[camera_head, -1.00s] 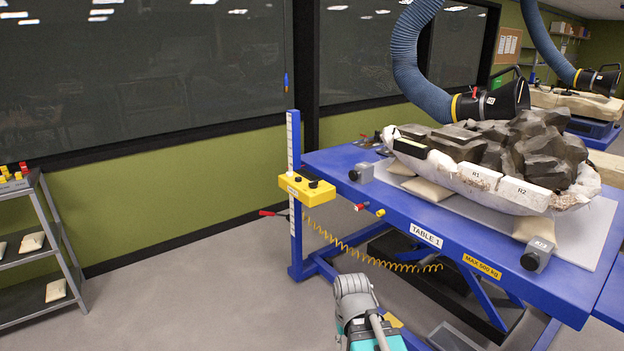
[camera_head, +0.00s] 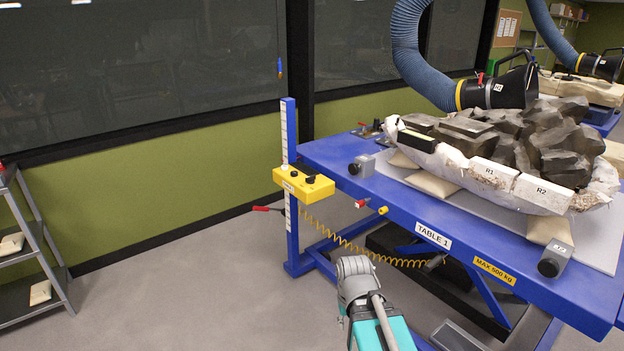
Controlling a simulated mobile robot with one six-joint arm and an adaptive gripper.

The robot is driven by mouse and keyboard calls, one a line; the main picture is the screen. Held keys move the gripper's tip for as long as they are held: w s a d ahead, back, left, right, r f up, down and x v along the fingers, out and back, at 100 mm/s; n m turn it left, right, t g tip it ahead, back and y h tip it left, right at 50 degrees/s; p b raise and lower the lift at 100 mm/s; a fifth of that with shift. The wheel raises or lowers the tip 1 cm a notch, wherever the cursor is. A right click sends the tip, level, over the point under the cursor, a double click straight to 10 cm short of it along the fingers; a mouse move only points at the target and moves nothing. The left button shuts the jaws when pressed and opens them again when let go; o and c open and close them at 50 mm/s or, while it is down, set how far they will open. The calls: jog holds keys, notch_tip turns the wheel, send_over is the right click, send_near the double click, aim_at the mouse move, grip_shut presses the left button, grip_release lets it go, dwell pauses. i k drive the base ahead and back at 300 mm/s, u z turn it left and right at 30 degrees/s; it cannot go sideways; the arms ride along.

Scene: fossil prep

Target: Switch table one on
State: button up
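Table one is the blue lift table (camera_head: 470,232) labelled "TABLE 1" on its front edge. A yellow control box (camera_head: 303,185) with dark knobs or buttons on top is fixed at its left end, beside a blue post (camera_head: 288,140) with a white scale. A red-handled lever (camera_head: 262,208) sticks out left of the post. A red knob (camera_head: 362,203) and a yellow knob (camera_head: 383,210) sit on the table's edge. Part of my arm shows at the bottom centre, below and right of the control box. My gripper is not identifiable in view.
A rock-filled plaster jacket (camera_head: 505,185) rests on the table under a blue extraction hose (camera_head: 412,50). A coiled yellow cable (camera_head: 345,243) hangs below the table. Grey shelves (camera_head: 40,250) stand at left. The floor (camera_head: 180,290) between is clear.

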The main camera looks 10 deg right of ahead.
aim_at(310, 179)
jog(key=u, duration=0.05)
jog(key=k, duration=0.65)
jog(key=u, duration=0.4)
jog(key=i, duration=1.75)
jog(key=z, duration=0.65)
